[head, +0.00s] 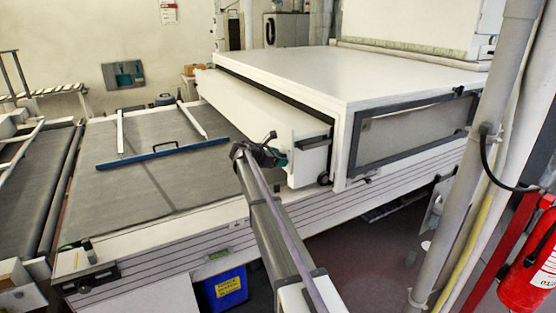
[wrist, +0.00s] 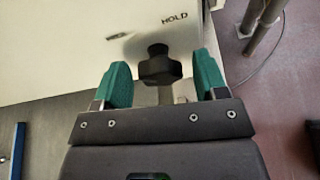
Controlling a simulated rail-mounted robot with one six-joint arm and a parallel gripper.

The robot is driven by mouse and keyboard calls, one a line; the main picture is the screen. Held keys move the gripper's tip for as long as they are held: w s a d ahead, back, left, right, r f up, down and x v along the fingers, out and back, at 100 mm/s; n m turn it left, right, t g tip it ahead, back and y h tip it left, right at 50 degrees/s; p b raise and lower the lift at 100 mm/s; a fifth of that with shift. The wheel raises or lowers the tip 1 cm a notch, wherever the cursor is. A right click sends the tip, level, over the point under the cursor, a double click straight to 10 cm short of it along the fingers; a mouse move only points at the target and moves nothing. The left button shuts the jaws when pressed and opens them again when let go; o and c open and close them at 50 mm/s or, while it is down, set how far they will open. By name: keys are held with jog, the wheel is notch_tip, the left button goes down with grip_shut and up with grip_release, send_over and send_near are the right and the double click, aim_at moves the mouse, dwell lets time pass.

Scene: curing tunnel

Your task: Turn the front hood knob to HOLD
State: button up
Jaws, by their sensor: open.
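The black hood knob (wrist: 160,68) sits on the white hood face (wrist: 75,55) in the wrist view. The printed word HOLD (wrist: 174,18) is above it and slightly right. My gripper (wrist: 162,82) is open, with one green finger on each side of the knob. A gap shows between each finger and the knob, so neither appears to touch it. I cannot tell the knob's setting. In the head view my gripper (head: 272,156) is at the end face of the long white front hood (head: 245,112); the knob there is not clearly seen.
A large white housing (head: 360,75) stands behind the hood. A blue-edged bar frame (head: 165,153) lies on the grey belt (head: 130,185) at left. A grey pipe (head: 470,150) and a red fire extinguisher (head: 530,265) stand at right. A blue bin (head: 225,290) is below.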

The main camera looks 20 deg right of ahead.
jog(key=c, duration=0.9)
jog(key=shift+t, duration=0.3)
jog(key=shift+s+f+m+t+h+b, duration=0.1)
jog(key=shift+m+t+h+b, duration=0.45)
jog(key=shift+m+t+b, duration=1.25)
jog(key=shift+f+m+t+h+b, duration=0.15)
jog(key=shift+m+h+b, duration=0.55)
jog(key=shift+m, duration=2.15)
jog(key=shift+s+m+t+h+b, duration=0.1)
jog(key=shift+m+t+h+b, duration=0.25)
jog(key=shift+m+t+b, duration=1.5)
jog(key=shift+m+g+p, duration=0.35)
jog(key=shift+m+g, duration=0.25)
jog(key=shift+g, duration=0.1)
jog(key=o, duration=0.9)
